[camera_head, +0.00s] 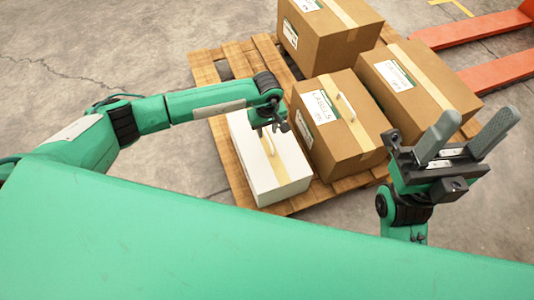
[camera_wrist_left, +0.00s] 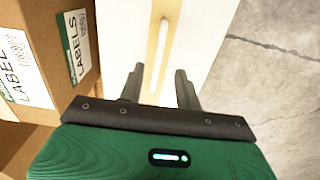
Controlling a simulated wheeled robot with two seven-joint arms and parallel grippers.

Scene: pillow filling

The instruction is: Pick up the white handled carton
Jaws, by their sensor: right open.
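The white carton (camera_head: 284,187) with a tan tape strip and a white handle stands on the near left part of the wooden pallet. My left gripper (camera_head: 267,132) is above the carton's top, close to the handle. In the left wrist view the handle (camera_wrist_left: 163,45) runs up the picture between my two open fingers (camera_wrist_left: 159,88). The fingers look apart, one on each side of the tape strip, and hold nothing. Whether they reach down to the handle's height I cannot tell. My right gripper (camera_head: 466,137) is open and empty, raised at the right.
A brown handled carton (camera_head: 340,152) stands right beside the white one. More brown cartons (camera_head: 425,112) (camera_head: 315,58) stand behind on the pallet (camera_head: 206,72). Orange forks (camera_head: 495,72) lie at the far right. The concrete floor at the left is clear.

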